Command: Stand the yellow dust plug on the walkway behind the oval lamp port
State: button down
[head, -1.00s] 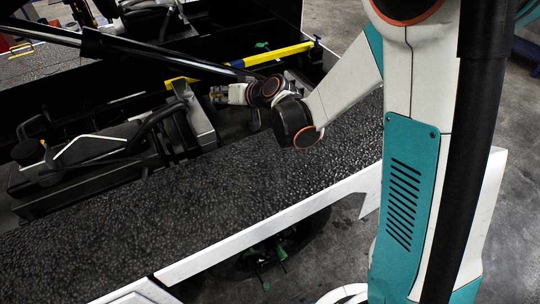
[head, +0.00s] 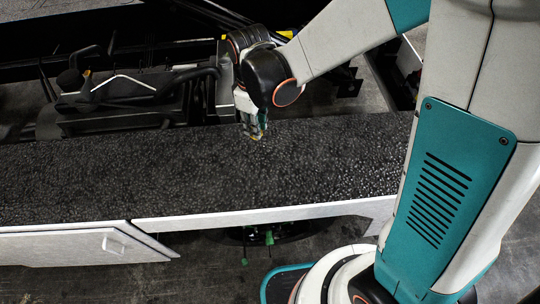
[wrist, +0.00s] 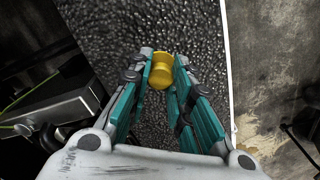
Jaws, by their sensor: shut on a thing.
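The yellow dust plug (wrist: 162,70) is a small round yellow piece between my fingertips in the wrist view. My gripper (wrist: 161,80) is shut on it, with the dark textured walkway (wrist: 120,25) behind it. In the head view my gripper (head: 254,136) points down over the far edge of the walkway (head: 150,180). The plug is barely visible there, and I cannot tell whether it touches the surface. I cannot make out the oval lamp port in either view.
Dark machinery (head: 125,90) with a seat-like part and hoses lies beyond the walkway's far edge. A white side panel (head: 265,214) runs along the near edge. The walkway surface on both sides of my gripper looks clear.

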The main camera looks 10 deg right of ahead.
notch_tip(320, 180, down, 19)
jog(key=b, duration=1.2)
jog(key=shift+w+a, duration=0.1)
jog(key=c, duration=1.4)
grip_release()
jog(key=shift+c, duration=0.2)
notch_tip(320, 180, up, 12)
jog(key=p, duration=0.4)
